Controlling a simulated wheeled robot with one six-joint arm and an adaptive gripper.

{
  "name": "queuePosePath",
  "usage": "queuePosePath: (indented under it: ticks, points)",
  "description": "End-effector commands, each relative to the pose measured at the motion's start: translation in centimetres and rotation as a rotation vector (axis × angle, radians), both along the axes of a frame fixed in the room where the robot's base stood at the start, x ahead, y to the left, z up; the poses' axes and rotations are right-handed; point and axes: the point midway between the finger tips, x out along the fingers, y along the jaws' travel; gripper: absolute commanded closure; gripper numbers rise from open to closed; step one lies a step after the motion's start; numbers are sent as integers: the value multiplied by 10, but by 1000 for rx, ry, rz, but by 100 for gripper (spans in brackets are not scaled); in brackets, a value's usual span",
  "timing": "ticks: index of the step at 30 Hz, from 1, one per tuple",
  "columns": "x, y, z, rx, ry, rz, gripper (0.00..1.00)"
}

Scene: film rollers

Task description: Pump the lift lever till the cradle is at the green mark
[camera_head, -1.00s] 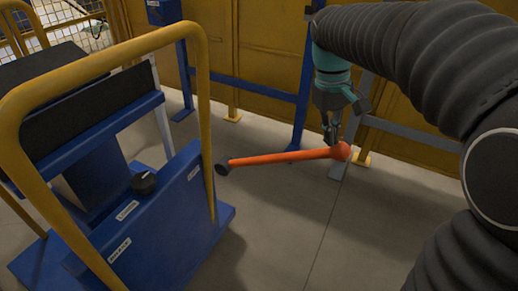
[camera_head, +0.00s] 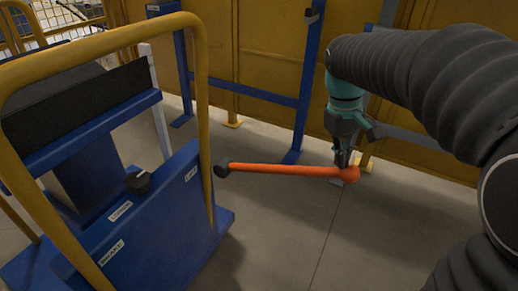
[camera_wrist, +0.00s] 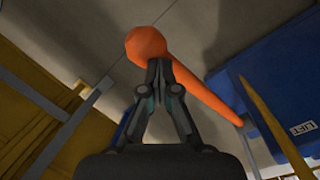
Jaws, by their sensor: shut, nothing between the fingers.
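The lift lever (camera_head: 285,170) is an orange bar with a ball end, running nearly level from a black pivot beside the blue cart (camera_head: 150,225). My gripper (camera_head: 342,163) points down at the ball end of the lever, with its fingers closed together. In the wrist view the closed fingertips (camera_wrist: 160,68) meet just at the orange ball (camera_wrist: 146,45), and the bar slopes away to the right. The cradle (camera_head: 70,105) with dark pads shows at the left, partly behind the yellow handrail. I cannot see a green mark.
The yellow handrail (camera_head: 203,110) rises between me and the cradle. A yellow panel wall (camera_head: 260,50) with blue posts stands behind. The grey floor (camera_head: 290,240) is clear.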

Motion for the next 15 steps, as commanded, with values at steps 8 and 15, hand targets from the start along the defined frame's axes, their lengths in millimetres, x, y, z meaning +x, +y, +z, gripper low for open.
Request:
queuePosePath:
  ticks: [8,15]
  points:
    - [0,-1,-2,-1,0,0,100]
    - [-2,-4,-17,-1,2,0,100]
